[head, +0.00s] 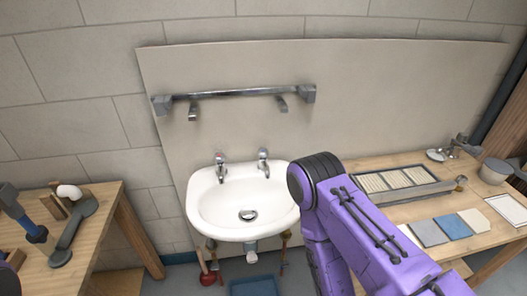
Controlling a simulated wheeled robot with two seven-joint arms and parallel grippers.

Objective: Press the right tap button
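A white sink (205,205) is mounted on the beige panel. Two chrome taps stand on its back rim, the left tap (221,170) and the right tap (263,163). Each tap's button top is small in this view, and I cannot tell whether it is pressed. My purple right arm comes in from the lower right, and its black-ringed joint overlaps the sink's right edge, to the right of and below the right tap. My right gripper does not show. My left gripper does not show either.
A metal bar (235,92) with brackets runs above the sink. A wooden bench with tools (112,192) stands left. Another bench (400,172) on the right holds a tray (440,186), tile samples (453,227) and a pot (493,172). A blue bin (254,287) sits below the sink.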

